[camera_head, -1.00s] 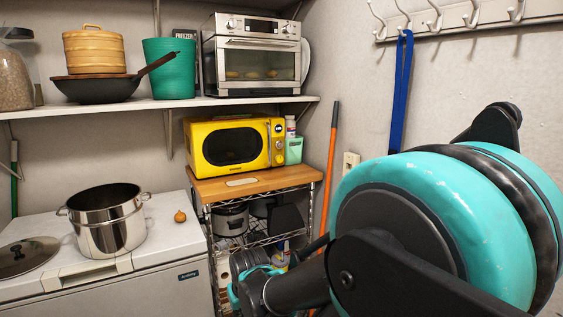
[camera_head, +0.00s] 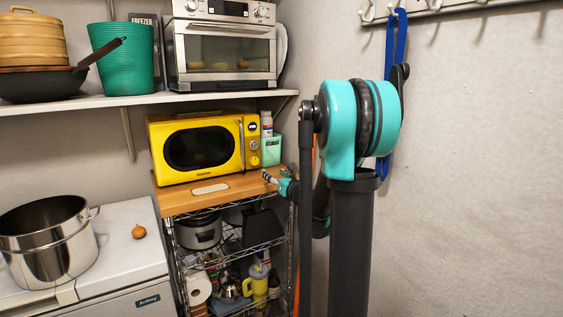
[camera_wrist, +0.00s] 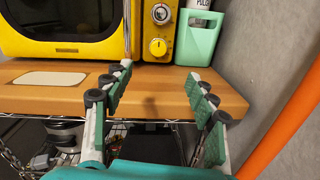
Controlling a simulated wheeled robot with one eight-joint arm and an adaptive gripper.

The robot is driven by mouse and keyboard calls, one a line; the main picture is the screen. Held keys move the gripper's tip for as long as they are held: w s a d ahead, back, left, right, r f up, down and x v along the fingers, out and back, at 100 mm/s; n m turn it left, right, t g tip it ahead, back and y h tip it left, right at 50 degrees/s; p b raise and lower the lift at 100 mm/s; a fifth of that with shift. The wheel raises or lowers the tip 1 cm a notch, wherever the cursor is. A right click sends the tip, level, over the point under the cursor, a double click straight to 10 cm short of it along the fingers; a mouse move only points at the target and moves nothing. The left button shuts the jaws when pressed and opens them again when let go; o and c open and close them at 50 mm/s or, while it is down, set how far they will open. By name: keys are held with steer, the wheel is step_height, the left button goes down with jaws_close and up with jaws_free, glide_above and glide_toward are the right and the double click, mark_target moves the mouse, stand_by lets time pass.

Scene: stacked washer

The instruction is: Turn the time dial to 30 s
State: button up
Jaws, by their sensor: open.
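The yellow microwave (camera_head: 197,147) sits on the wooden top of a wire rack. Its control panel on the right carries two round dials, an upper one (camera_wrist: 160,13) and a lower yellow one (camera_wrist: 158,47). I cannot read their marks or tell which is for time. My gripper (camera_wrist: 159,73) is open and empty, its fingers apart over the board's front edge, short of the panel. The lower dial shows between the fingers in the wrist view. In the head view, my gripper (camera_head: 267,176) is below and right of the panel; the lower dial (camera_head: 255,161) is unobstructed.
A green holder (camera_head: 271,151) with a bottle stands close right of the microwave. The wooden board (camera_head: 182,199) has bare room in front. An orange pole (camera_wrist: 285,115) leans by the right wall. A shelf (camera_head: 110,102) with a toaster oven (camera_head: 222,50) is above.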

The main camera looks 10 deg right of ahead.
steer(key=w+f+n, duration=0.1)
steer(key=n, duration=0.1)
glide_toward(256, 162)
steer(key=shift+g+y, duration=0.3)
steer(key=shift+y, duration=0.1)
steer(key=x, duration=0.8)
steer(key=shift+w+r, duration=0.2)
steer(key=shift+w, duration=0.05)
steer(key=shift+d, duration=0.1)
steer(key=c, duration=1.2)
